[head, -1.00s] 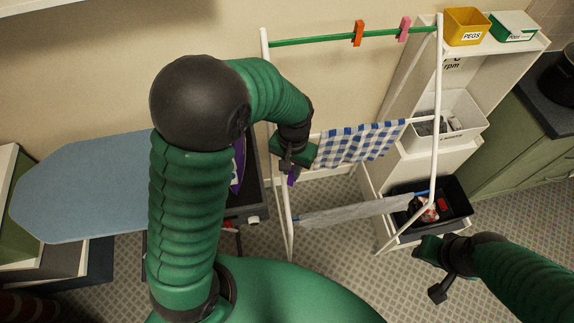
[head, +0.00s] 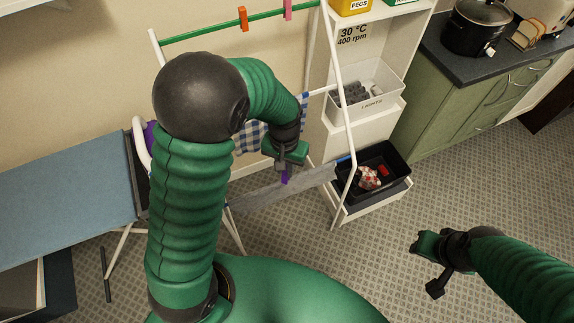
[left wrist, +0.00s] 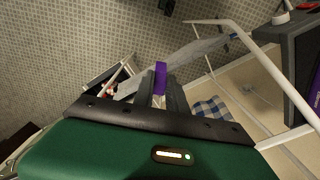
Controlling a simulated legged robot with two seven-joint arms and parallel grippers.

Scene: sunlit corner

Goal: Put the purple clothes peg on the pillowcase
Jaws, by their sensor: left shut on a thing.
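My left gripper (head: 287,166) is shut on the purple clothes peg (head: 285,177), which points down from the fingers. In the left wrist view the peg (left wrist: 160,77) stands up between the fingertips. A plain grey cloth (head: 270,194), which looks like the pillowcase, hangs over the low rail of the white drying rack. It also shows in the left wrist view (left wrist: 200,50). In the head view the peg overlaps the grey cloth's upper edge; I cannot tell whether they touch. My right gripper (head: 430,266) is open and empty over the floor at the right.
A blue checked cloth (head: 252,136) hangs on a higher rail, partly behind my left arm. The top green rail (head: 200,33) carries an orange and a pink peg. A black bin (head: 387,190) stands right of the rack. An ironing board (head: 70,200) is at left. Floor at right is clear.

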